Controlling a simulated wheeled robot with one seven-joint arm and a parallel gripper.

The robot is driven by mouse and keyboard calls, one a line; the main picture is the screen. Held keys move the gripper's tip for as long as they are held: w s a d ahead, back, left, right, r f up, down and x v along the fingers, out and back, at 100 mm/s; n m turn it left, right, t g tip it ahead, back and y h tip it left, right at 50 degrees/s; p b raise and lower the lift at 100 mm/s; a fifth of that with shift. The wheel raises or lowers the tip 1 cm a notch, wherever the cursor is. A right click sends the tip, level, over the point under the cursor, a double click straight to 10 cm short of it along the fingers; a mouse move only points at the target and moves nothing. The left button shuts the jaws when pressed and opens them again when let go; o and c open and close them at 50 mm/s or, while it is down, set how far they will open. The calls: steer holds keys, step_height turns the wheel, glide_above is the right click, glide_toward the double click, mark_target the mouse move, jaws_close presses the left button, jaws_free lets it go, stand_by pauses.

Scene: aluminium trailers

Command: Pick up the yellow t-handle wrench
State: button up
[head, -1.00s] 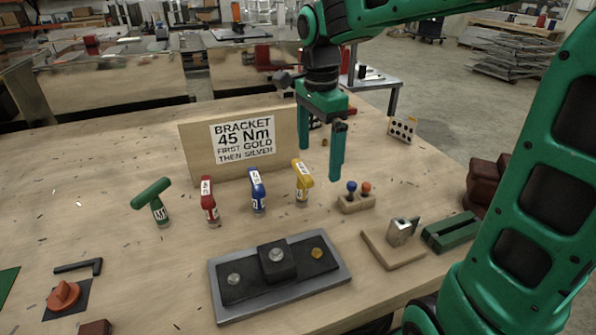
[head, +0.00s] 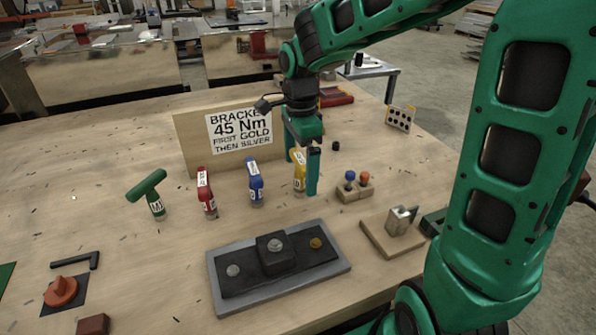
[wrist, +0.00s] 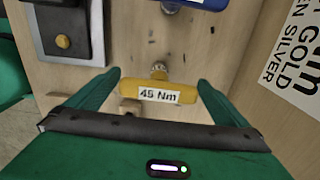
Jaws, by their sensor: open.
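The yellow t-handle wrench (head: 299,172) stands upright on the bench, at the right end of a row of t-handles in front of the sign. In the wrist view the wrench handle (wrist: 158,95) lies crosswise between my fingers, with a white "45 Nm" label. My gripper (head: 303,168) is open and low over it, one finger on each side. In the wrist view my gripper (wrist: 160,88) shows a gap between each fingertip and the handle ends. In the head view the right finger is close beside the wrench.
Blue (head: 254,183), red (head: 206,193) and green (head: 152,195) t-handles stand to the left. The sign board (head: 189,145) is behind.

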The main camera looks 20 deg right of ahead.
steer(key=shift+f, duration=0.9)
steer(key=c, duration=1.5)
steer(key=shift+r, duration=0.1)
step_height(320, 180, up, 10)
steer(key=shift+f, duration=0.1)
